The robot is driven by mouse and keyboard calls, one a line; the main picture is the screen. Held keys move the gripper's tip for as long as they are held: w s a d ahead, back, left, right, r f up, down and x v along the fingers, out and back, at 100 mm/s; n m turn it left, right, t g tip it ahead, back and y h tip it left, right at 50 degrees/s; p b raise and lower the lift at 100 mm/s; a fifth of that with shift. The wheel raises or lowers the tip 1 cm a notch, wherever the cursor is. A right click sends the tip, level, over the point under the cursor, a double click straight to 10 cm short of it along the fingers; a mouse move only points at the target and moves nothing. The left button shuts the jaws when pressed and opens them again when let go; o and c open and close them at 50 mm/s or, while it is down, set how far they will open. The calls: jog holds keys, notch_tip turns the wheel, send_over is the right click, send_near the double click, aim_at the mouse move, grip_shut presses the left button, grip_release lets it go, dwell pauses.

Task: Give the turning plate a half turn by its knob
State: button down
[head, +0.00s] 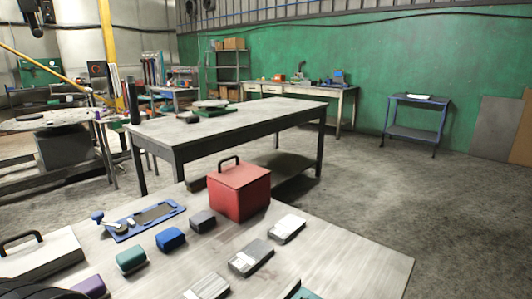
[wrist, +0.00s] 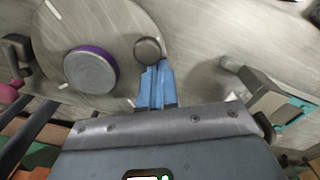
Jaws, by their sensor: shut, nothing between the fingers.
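The turning plate (wrist: 105,25) is a round grey disc in the upper left of the wrist view, partly cut off by the frame. Its knob (wrist: 148,50) is a dark grey round cap near the plate's right rim. A grey cylinder with a purple rim (wrist: 92,70) sits on the plate, left of the knob. My gripper (wrist: 157,66) has its blue fingers together, with nothing between them. The fingertips are right beside the knob in the picture; I cannot tell whether they touch it. I cannot make out the plate or the gripper in the head view.
A grey and teal object (wrist: 272,100) lies right of my gripper in the wrist view. In the head view, a red box with a handle (head: 239,190) and several small blocks stand on the near table (head: 345,262). A long workbench (head: 235,118) stands behind.

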jog(key=shift+f, duration=0.35)
jog(key=shift+a, duration=0.1)
jog(key=shift+a+f, duration=0.1)
jog(key=shift+a, duration=0.25)
jog(key=shift+b, duration=0.3)
